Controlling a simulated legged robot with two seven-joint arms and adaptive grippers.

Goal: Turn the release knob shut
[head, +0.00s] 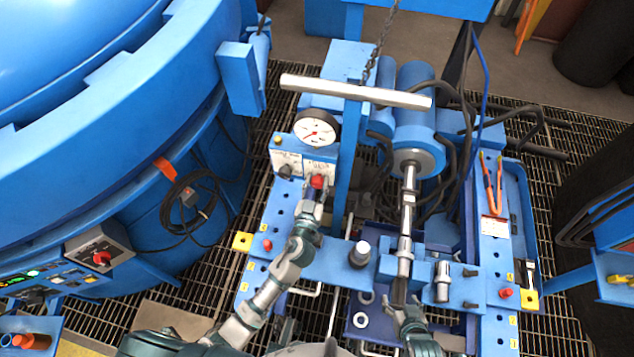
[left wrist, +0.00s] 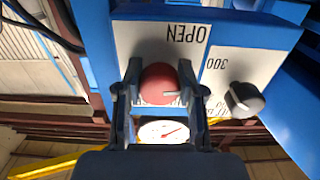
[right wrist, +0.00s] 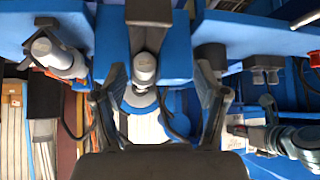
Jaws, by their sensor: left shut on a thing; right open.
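The red release knob (left wrist: 160,84) sits on a white plate marked OPEN, upside down in the left wrist view. My left gripper (left wrist: 160,92) is shut on it, one finger on each side. In the head view the red knob (head: 318,181) shows at the tip of my left gripper (head: 315,190), below the pressure gauge (head: 316,128). A black knob (left wrist: 244,98) is beside it on the same panel. My right gripper (right wrist: 160,100) is open and empty. In the head view my right gripper (head: 404,305) is by the lower end of the cylinder rod.
A blue cylinder (head: 415,120) with a steel rod (head: 408,210) stands right of the gauge. A silver crossbar (head: 355,91) on a blue post spans above. A steel pin (head: 442,280) is near my right gripper. The large round furnace (head: 110,120) fills the left.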

